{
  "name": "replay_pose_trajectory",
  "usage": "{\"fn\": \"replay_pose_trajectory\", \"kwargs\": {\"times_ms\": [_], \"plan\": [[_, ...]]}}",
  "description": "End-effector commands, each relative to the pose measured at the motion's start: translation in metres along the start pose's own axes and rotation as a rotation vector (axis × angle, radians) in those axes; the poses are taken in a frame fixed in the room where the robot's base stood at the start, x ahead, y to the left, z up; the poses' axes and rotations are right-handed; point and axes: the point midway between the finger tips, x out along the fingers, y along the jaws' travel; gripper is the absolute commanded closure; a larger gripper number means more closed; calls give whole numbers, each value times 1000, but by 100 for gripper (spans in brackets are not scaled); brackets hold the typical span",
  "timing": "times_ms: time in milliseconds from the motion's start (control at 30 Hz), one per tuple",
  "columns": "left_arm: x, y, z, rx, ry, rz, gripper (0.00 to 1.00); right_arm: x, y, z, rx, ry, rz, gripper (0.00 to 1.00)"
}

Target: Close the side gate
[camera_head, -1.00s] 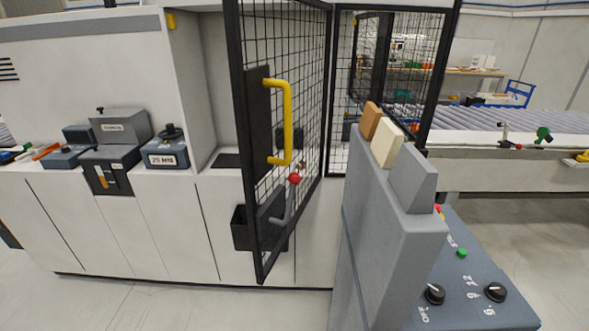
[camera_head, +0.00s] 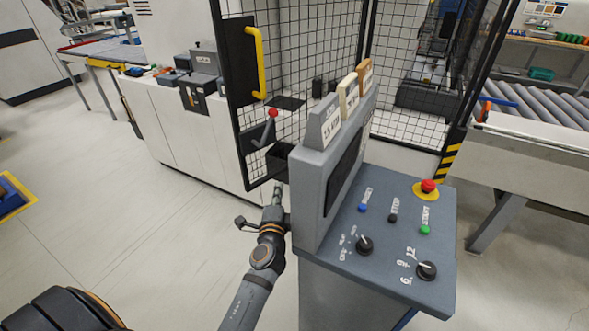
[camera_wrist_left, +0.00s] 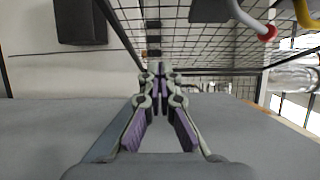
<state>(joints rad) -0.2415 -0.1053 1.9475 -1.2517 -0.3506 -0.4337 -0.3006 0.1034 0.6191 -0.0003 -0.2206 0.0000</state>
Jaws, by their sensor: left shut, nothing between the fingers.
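The side gate is a black-framed mesh door (camera_head: 291,68), standing swung out at an angle beside the machine. Its free edge carries a black plate, a yellow handle (camera_head: 260,62) and a lever with a red knob (camera_head: 272,113). My left gripper (camera_head: 278,188) is shut and empty, low near the gate's bottom corner and left of the control console; the head view does not settle whether it touches the gate. In the left wrist view the fingertips (camera_wrist_left: 158,68) meet, with mesh beyond them. The red knob (camera_wrist_left: 268,33) and yellow handle (camera_wrist_left: 306,14) show at upper right. My right gripper is not in view.
The grey console (camera_head: 405,215) with buttons and knobs stands close to the right of my left arm. White cabinets (camera_head: 170,125) line the machine behind the gate. A roller conveyor (camera_head: 545,110) is at right. The floor at left is open.

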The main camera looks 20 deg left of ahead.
Motion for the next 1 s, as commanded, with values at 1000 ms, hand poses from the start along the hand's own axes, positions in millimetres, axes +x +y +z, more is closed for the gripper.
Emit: {"fn": "replay_pose_trajectory", "kwargs": {"times_ms": [1000], "plan": [[126, -10, 27, 10, -3, -16, 100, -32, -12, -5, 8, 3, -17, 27]]}}
